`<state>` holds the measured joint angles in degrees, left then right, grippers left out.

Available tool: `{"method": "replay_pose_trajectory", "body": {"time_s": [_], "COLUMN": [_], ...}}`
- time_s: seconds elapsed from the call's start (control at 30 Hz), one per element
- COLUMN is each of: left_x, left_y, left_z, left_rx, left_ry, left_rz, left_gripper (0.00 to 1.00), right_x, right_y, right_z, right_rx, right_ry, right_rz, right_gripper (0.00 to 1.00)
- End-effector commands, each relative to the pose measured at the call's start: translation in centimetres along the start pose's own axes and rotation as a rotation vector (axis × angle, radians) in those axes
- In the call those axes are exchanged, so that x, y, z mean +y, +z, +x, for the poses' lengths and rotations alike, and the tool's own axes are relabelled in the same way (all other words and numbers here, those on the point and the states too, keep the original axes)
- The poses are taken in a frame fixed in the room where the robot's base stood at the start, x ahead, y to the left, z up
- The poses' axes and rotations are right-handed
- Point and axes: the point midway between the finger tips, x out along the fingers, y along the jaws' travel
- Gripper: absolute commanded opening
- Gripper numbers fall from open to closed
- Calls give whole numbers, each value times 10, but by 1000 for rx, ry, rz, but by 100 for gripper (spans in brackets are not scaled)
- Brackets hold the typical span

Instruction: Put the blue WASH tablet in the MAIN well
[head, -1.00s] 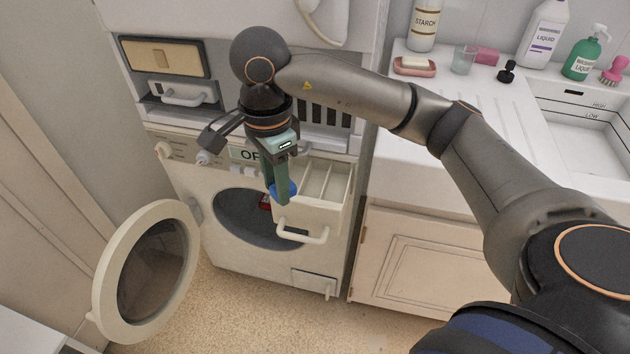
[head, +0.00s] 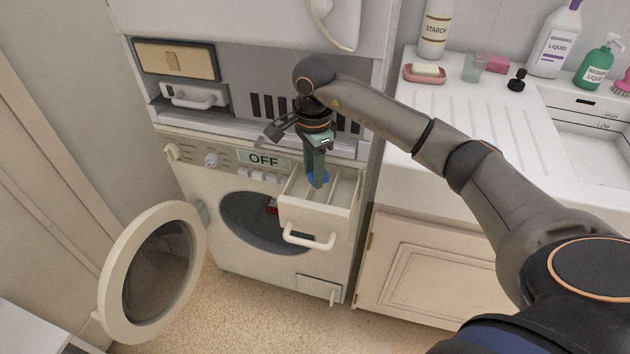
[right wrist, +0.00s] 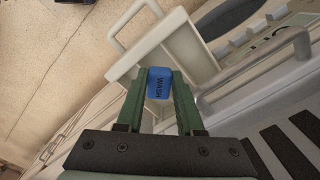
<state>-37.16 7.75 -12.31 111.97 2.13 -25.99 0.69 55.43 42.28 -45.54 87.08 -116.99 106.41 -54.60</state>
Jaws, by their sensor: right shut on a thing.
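My right gripper (head: 317,177) is shut on the blue WASH tablet (head: 323,181). The gripper points down over the washing machine's open dispenser drawer (head: 302,214). The drawer (right wrist: 150,56) also shows beyond the tablet in the right wrist view. Dividers split the drawer into compartments. I can read no MAIN label, and the fingers hide part of the inside. I cannot tell whether the tablet is above or inside a compartment. My left gripper is not in view.
The washing machine's round door (head: 155,268) stands open at the left. The control panel (head: 225,158) reads OFF above the drawer. A counter (head: 440,125) with bottles and a sink is at the right. A drawer handle (head: 310,240) juts out in front.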

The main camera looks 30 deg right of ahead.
Motion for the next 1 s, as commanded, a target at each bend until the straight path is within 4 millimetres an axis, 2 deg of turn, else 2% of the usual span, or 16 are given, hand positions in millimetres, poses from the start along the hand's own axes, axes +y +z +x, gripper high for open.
{"method": "replay_pose_trajectory", "body": {"time_s": [0.1, 0.3, 0.77, 0.8, 0.9, 1.0], "left_x": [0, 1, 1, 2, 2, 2], "left_y": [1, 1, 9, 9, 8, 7], "left_z": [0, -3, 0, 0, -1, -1], "left_rx": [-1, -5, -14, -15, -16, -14], "left_ry": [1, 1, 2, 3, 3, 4], "left_rz": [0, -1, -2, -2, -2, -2], "left_gripper": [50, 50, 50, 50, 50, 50], "right_x": [-4, -4, -4, -4, -4, -4], "right_y": [-6, -5, -6, -6, -5, -5], "right_z": [10, 38, 46, 45, 44, 44], "right_rx": [0, -1, 1, 1, 1, 1], "right_ry": [3, 2, 0, 0, 1, 1], "right_rz": [3, 0, 1, 1, 1, 1], "right_gripper": [0, 0, 0, 39, 49, 49]}}
